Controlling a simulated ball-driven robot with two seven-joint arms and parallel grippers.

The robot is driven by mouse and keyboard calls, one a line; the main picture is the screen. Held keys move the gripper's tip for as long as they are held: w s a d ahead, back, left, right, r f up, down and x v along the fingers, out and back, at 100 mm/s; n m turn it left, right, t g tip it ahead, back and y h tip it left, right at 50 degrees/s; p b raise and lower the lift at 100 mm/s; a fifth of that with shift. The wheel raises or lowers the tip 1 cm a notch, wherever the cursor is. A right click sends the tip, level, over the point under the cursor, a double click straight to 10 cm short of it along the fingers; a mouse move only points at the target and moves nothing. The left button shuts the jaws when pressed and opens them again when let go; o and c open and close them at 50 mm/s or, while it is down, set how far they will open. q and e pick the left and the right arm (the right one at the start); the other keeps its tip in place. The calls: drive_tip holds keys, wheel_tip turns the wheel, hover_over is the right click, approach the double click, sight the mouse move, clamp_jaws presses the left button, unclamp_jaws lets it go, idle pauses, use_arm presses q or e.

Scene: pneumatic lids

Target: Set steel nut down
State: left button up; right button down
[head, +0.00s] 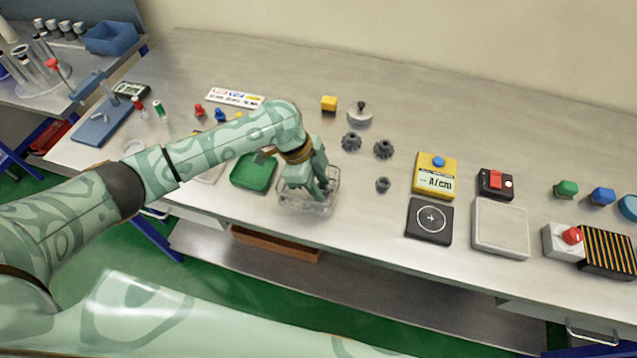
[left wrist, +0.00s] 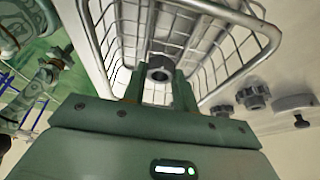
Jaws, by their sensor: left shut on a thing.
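My left gripper (head: 320,190) reaches down into a wire basket (head: 292,203) near the front edge of the bench. In the left wrist view the gripper (left wrist: 160,88) is shut on the steel nut (left wrist: 160,67), a dark grey ring between its two fingertips. The wire walls of the basket (left wrist: 222,47) surround the nut on the sides I can see. I cannot tell whether the nut touches the basket floor. In the head view the nut is hidden by the gripper. My right gripper does not show.
Dark gears (head: 383,148) lie right of the basket. A green tray (head: 254,174) stands close on its left. A yellow meter (head: 435,175), a black pad (head: 430,221) and a pale plate (head: 500,228) are farther right. Bare bench lies between the basket and the black pad.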

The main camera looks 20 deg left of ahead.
use_arm(q)
drive_tip(key=o, duration=1)
drive_tip(key=shift+f, duration=0.15)
drive_tip(key=p+v, duration=0.3)
drive_tip(key=v, duration=0.9)
